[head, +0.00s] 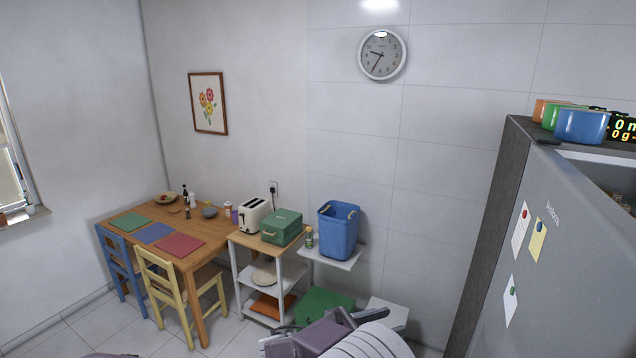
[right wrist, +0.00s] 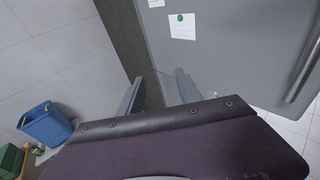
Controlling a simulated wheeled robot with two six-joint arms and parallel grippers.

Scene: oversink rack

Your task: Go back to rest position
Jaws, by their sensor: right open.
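My right gripper (head: 318,332) is at the bottom middle of the head view, seen partly, with its purple body and grey fingers. In the right wrist view its two grey fingers (right wrist: 160,90) stand apart with nothing between them. It is open and empty, in the air in front of the fridge (right wrist: 225,50), which fills the upper right of that view. My left gripper does not show clearly; only a small purple sliver lies at the bottom left edge of the head view.
The grey fridge (head: 570,250) stands at right with pots (head: 582,125) on top. A blue bin (head: 338,232) sits on a white wall shelf (head: 330,257). Left of it are a shelf cart (head: 262,262) with toaster and green box, and a wooden table (head: 205,228) with chairs.

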